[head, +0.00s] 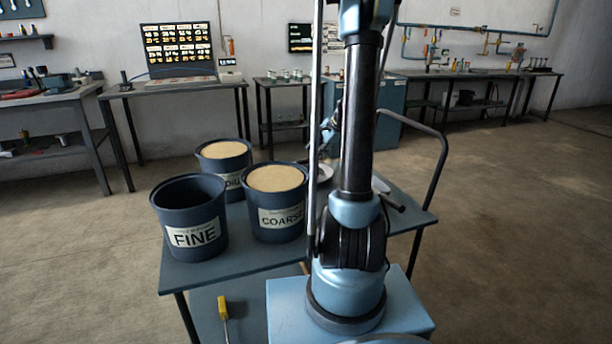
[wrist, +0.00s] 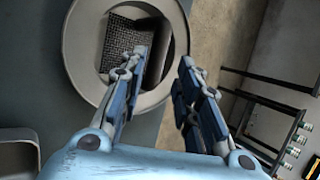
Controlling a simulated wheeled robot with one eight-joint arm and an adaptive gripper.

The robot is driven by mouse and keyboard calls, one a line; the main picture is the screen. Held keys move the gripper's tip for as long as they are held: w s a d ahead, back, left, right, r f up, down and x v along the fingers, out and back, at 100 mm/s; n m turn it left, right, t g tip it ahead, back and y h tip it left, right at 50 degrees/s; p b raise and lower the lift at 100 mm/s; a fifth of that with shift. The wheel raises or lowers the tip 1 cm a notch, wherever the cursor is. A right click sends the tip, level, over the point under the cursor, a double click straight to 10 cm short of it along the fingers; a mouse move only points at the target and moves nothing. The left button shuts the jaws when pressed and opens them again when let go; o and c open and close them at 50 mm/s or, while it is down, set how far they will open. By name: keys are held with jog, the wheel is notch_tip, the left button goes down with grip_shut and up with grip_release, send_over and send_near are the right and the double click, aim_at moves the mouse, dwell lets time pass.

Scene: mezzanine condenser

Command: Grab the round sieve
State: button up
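The round sieve (wrist: 80,58) has a wide pale rim and a dark mesh inside, at the upper middle of the wrist view, cut off by the top edge. My gripper (wrist: 163,64) is open. Its left finger overlaps the inside of the sieve and its right finger lies just outside the right side of the rim. In the head view a pale round edge, likely the sieve (head: 324,172), shows on the cart, mostly hidden behind my arm.
Three dark buckets stand on the cart (head: 190,275): FINE (head: 190,215), empty-looking, COARSE (head: 275,200) and a partly hidden one (head: 224,165), both filled with sandy material. The cart has a dark handle rail (head: 440,165). A grey container (wrist: 18,155) shows lower left in the wrist view.

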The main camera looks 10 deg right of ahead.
aim_at(308, 160)
jog(key=shift+x, duration=4.15)
jog(key=shift+s+d+f, duration=0.1)
jog(key=shift+d+f, duration=0.05)
grip_shut()
